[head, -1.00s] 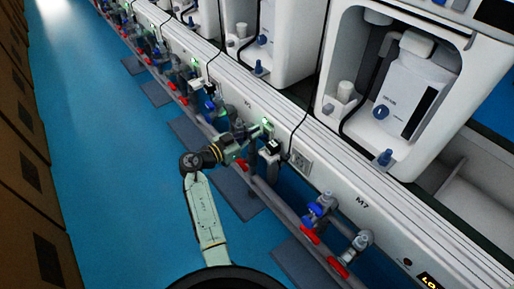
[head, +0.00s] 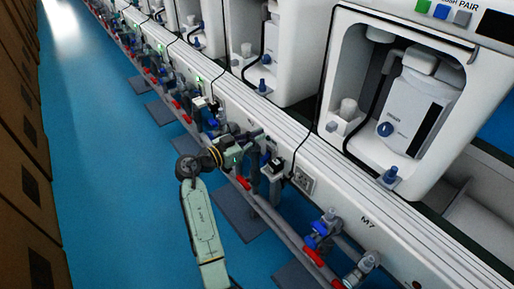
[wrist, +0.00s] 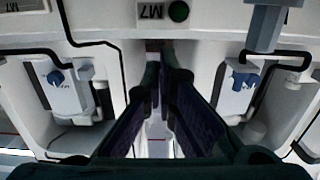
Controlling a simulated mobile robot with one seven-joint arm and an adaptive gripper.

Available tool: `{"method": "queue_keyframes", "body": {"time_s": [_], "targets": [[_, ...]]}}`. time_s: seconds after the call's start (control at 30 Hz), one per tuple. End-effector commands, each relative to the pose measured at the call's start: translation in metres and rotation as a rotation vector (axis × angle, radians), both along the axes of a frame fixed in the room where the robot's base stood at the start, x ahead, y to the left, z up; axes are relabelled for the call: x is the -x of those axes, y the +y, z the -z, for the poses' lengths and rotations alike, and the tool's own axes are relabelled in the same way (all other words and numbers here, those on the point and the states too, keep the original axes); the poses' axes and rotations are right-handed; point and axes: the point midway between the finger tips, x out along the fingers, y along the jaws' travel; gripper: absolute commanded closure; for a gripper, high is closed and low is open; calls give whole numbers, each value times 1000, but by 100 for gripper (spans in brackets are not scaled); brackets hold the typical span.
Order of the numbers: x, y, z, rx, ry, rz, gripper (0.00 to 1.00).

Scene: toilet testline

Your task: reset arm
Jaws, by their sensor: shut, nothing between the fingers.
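My arm (head: 203,222) is pale green and reaches up from the bottom of the head view, bending at a dark round joint. My gripper (head: 258,134) is at its far end, close to the front rail of the white test line. In the wrist view my gripper (wrist: 163,72) shows as two long dark fingers that come together at the tips. It is shut and empty. The head view shows the fingertips only small and dark, so I cannot tell whether they touch the rail.
The white test line (head: 338,204) runs diagonally, with valves (head: 322,228) and red-handled pipes along its front. White toilet units (head: 412,108) stand behind it. Brown boxes (head: 22,150) line the left. The blue floor (head: 105,190) between is open.

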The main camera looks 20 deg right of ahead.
Motion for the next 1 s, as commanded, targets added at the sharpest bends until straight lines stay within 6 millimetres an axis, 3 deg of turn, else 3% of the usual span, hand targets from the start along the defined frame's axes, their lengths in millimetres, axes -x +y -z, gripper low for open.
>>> {"method": "queue_keyframes", "body": {"time_s": [0.13,0.6,0.7,0.77,0.87,1.0], "targets": [[0,0,-12,0,0,0,100],[0,0,-13,0,0,-1,100],[-5,8,-18,-4,-5,-29,100],[-14,21,-27,-9,-13,-79,100],[-37,63,-52,-22,-35,-226,100],[-67,149,-105,-22,-89,-508,100]]}}
